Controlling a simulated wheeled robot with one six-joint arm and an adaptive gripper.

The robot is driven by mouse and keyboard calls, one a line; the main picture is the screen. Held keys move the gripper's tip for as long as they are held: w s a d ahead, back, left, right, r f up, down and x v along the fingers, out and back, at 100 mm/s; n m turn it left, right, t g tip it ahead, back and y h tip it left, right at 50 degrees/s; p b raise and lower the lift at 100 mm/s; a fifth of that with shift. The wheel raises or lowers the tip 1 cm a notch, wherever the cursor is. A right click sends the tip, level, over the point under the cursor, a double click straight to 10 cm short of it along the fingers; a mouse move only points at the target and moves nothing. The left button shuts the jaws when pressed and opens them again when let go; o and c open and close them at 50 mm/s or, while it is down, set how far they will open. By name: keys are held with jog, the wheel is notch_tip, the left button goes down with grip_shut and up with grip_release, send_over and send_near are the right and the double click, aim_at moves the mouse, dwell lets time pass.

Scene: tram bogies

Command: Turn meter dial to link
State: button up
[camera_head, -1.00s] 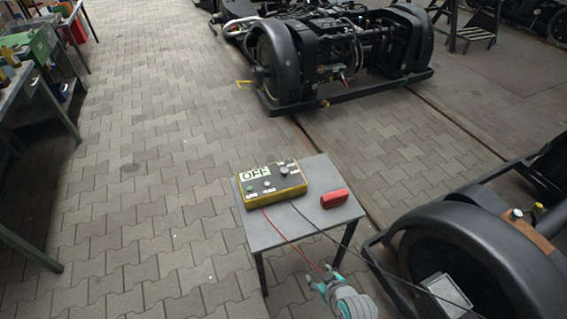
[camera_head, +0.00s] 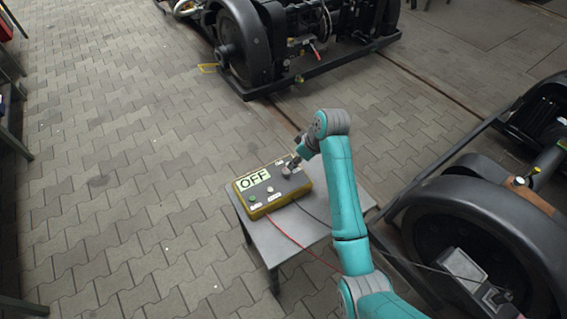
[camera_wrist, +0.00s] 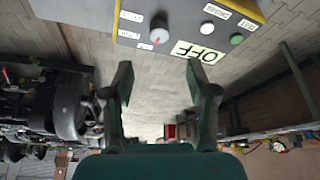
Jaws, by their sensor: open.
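The meter, a yellow box with a dark top (camera_head: 272,202), sits on a small grey table (camera_head: 258,238). Its display (camera_head: 254,179) reads OFF; it shows upside down in the wrist view (camera_wrist: 198,51). My gripper (camera_head: 293,163) is over the dial end of the meter in the head view. In the wrist view my gripper (camera_wrist: 160,76) is open and empty, its fingers apart, with the dial beyond the fingertips.
A green button (camera_wrist: 236,39) and a pale button (camera_wrist: 207,27) are beside the display. A red cable (camera_head: 300,243) and a dark cable run from the meter. Bogies stand at the back (camera_head: 290,45) and right (camera_head: 480,230). Paved floor at left is clear.

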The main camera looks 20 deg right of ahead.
aim_at(286, 171)
jog(key=x, duration=1)
jog(key=shift+w+f, duration=0.2)
jog(key=shift+f, duration=0.1)
grip_shut()
